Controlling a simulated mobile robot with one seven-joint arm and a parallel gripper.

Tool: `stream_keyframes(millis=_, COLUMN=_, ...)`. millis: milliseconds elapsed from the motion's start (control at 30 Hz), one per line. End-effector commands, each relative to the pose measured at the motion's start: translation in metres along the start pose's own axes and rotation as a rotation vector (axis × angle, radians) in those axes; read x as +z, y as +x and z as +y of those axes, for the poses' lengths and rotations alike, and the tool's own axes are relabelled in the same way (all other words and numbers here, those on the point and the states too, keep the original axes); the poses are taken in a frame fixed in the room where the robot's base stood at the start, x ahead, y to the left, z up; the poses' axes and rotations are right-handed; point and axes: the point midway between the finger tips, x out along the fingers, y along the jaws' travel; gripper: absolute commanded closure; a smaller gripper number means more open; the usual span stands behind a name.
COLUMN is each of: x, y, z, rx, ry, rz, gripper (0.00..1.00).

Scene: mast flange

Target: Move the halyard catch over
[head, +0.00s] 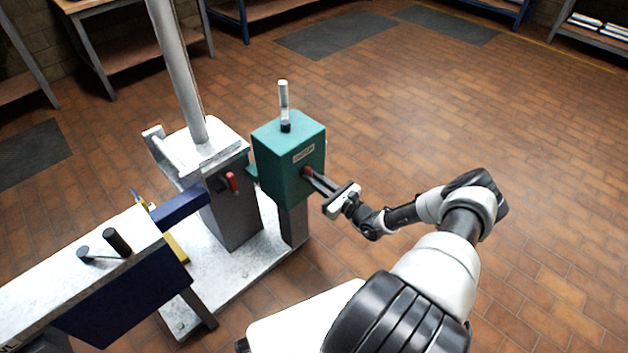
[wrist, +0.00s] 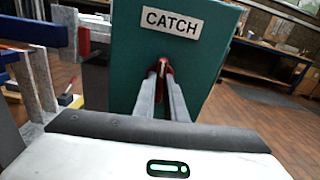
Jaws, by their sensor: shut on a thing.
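The halyard catch is a teal box (head: 276,150) on a grey post, with a white label reading CATCH in the wrist view (wrist: 171,22). A small red lever (head: 307,171) sticks out of the box's front face below the label. It also shows in the wrist view (wrist: 166,70), at the far end of my fingers. My gripper (head: 311,174) is shut on the red lever, its two long grey fingers reaching to the box face. The fingers hide part of the lever. A light upright handle (head: 284,100) with a dark base stands on top of the box.
Left of the box, a pale mast (head: 178,70) rises from a grey pedestal (head: 236,210) with another red handle (head: 232,181). A bench with a dark crank (head: 117,241) stands at lower left. Open tiled floor (head: 480,110) lies to the right.

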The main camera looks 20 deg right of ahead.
Motion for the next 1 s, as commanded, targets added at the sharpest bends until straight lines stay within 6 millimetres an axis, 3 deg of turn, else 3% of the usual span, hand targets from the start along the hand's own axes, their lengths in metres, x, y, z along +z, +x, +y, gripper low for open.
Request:
stream_keyframes(millis=733, x=-0.0012, y=-0.0012, z=-0.0002, rx=-0.001, ry=0.083, rz=0.003, gripper=1.0)
stream_keyframes(millis=767, x=-0.0012, y=-0.0012, z=-0.0001, rx=-0.001, ry=0.083, rz=0.003, gripper=0.84)
stream_keyframes(millis=833, x=-0.0011, y=-0.0011, z=-0.0001, rx=-0.001, ry=0.083, rz=0.003, gripper=0.72)
stream_keyframes(millis=1000, x=-0.0007, y=-0.0006, z=0.0, rx=0.0, ry=0.082, rz=0.002, gripper=0.7)
